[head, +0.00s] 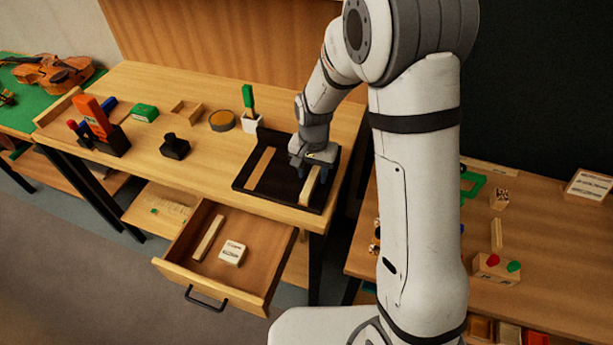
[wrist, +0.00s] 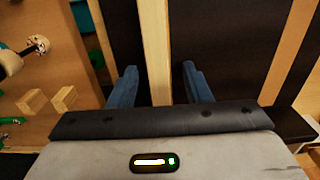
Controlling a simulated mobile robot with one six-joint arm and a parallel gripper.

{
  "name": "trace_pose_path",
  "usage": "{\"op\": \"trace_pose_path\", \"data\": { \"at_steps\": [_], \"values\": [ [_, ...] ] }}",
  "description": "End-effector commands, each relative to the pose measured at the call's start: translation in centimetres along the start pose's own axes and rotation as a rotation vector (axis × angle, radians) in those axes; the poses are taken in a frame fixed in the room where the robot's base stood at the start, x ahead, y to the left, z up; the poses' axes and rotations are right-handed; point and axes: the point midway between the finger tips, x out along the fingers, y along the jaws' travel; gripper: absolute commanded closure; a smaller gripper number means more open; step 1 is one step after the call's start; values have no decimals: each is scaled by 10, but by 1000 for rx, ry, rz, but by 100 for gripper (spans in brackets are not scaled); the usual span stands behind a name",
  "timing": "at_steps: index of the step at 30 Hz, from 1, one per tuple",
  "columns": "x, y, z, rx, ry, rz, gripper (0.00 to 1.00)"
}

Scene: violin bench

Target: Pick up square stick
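My gripper (head: 315,170) is low over this stick, pointing down. In the wrist view the stick (wrist: 155,50) runs between the two blue fingers of my gripper (wrist: 159,72), with a gap on each side. The gripper is open. A second, flatter strip (head: 261,168) lies on the tray's left part. A third stick (head: 208,238) lies in the open drawer. I cannot tell which is the square stick; the stick's far end is hidden.
The drawer (head: 262,288) stands open below the bench and also holds a small white block (head: 232,252). A green-handled brush in a white cup (head: 251,122) stands behind the tray. A black stamp-like tool (head: 174,147) is further left. Another table (head: 545,240) is at the right.

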Motion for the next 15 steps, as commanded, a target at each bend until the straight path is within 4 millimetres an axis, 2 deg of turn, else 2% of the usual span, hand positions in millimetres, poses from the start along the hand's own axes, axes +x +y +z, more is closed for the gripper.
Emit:
{"op": "trace_pose_path", "data": {
  "at_steps": [2, 15],
  "values": [
    [0, 0, 0, 0, 0, 0, 63],
    [0, 0, 0, 1, 0, 0, 99]
  ]
}}
